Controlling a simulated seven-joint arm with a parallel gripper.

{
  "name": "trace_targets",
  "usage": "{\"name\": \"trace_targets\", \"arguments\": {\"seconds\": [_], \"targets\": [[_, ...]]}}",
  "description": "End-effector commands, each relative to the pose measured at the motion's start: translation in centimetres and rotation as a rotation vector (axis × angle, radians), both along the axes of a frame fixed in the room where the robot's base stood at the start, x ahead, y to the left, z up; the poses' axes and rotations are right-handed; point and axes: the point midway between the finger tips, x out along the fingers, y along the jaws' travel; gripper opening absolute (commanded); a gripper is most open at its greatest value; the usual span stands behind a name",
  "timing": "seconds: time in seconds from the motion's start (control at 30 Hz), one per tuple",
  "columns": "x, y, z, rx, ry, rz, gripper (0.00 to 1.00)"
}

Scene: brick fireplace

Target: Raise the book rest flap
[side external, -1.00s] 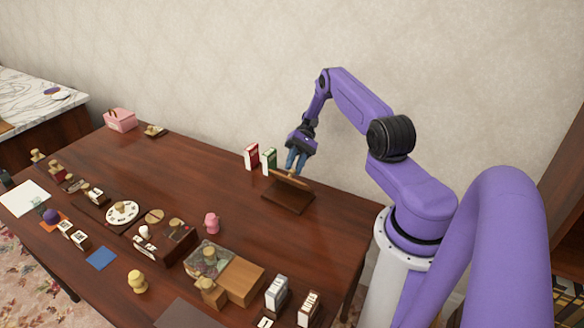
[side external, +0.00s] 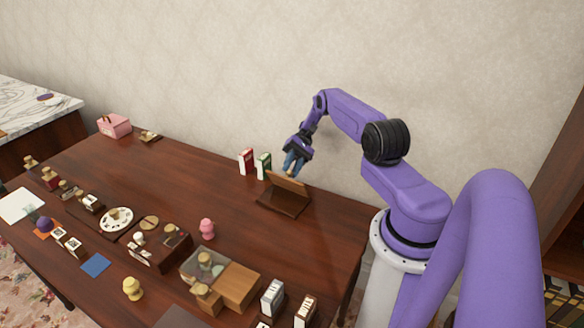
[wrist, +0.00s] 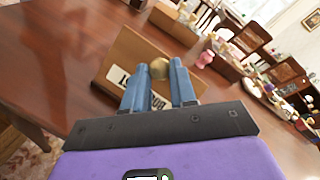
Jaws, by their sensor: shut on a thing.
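The book rest is a brown wooden piece near the wall side of the table. Its base (side external: 278,203) lies flat, and its flap (side external: 289,183) stands tilted up from the base's back edge. In the wrist view the flap (wrist: 128,50) fills the middle and carries white label plates, partly hidden by a finger. A round brass-coloured knob (wrist: 158,68) on the flap sits between the blue fingers. My gripper (side external: 292,168) is at the flap's upper edge, shut on this knob.
A red-and-white book (side external: 246,161) and a green-and-white book (side external: 263,165) stand upright just left of the book rest. A pink figure (side external: 207,228) and a wooden box (side external: 237,288) are nearer the camera. The table right of the base is clear.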

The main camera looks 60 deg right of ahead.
Motion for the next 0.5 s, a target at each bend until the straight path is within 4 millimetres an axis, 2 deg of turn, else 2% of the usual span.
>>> {"name": "trace_targets", "arguments": {"seconds": [0.03,0.07,0.1,0.13,0.5], "targets": [[0.00,0.05,-0.03,0.000,0.001,0.001,0.00],[0.00,0.05,-0.02,0.000,0.001,0.001,0.36],[0.00,0.06,-0.03,0.000,0.001,0.001,0.49],[0.00,0.05,-0.02,0.000,0.001,0.001,0.52],[0.03,0.02,0.32,-0.001,0.000,0.001,0.52]]}}
